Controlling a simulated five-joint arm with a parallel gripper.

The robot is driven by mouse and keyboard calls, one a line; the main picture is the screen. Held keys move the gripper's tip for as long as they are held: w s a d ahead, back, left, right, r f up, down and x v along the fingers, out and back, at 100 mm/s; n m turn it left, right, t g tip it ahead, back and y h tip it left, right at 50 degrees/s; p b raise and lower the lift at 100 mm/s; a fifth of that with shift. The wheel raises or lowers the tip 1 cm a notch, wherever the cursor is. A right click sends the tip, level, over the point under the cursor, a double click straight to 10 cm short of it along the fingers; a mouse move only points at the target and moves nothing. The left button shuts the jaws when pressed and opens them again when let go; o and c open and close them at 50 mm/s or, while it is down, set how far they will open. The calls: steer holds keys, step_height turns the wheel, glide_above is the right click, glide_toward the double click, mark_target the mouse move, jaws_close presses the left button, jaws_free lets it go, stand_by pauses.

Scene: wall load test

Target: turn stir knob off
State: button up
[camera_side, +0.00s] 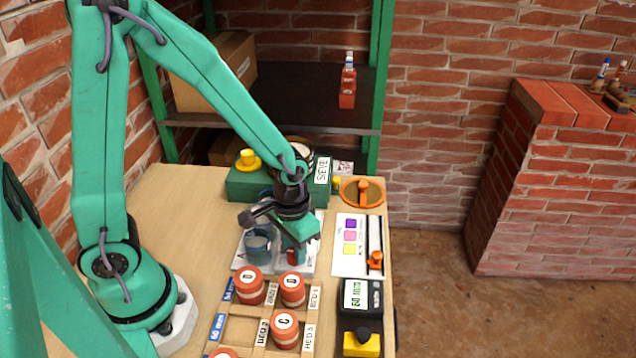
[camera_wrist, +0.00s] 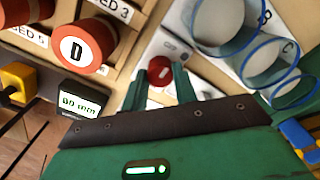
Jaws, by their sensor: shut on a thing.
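The stir knob (camera_wrist: 160,70) is a small red round knob with a short white mark, on a pale panel in the wrist view. In the side view the red knob (camera_side: 293,257) shows low beside the glass beakers. My gripper (camera_wrist: 161,76) has its two green fingers on either side of the knob and is shut on it. In the side view my gripper (camera_side: 293,250) reaches down over the white plate (camera_side: 307,268), and my wrist hides part of this area. The mark's exact setting is too small to read surely.
Clear beakers (camera_wrist: 220,20) with blue rims stand close to the right of my fingers. Red lidded jars (camera_side: 285,328) sit in a wooden rack in front. The table's left side is clear.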

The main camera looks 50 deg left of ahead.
steer(key=o, duration=1)
steer(key=shift+r, duration=0.1)
steer(key=shift+r, duration=3.85)
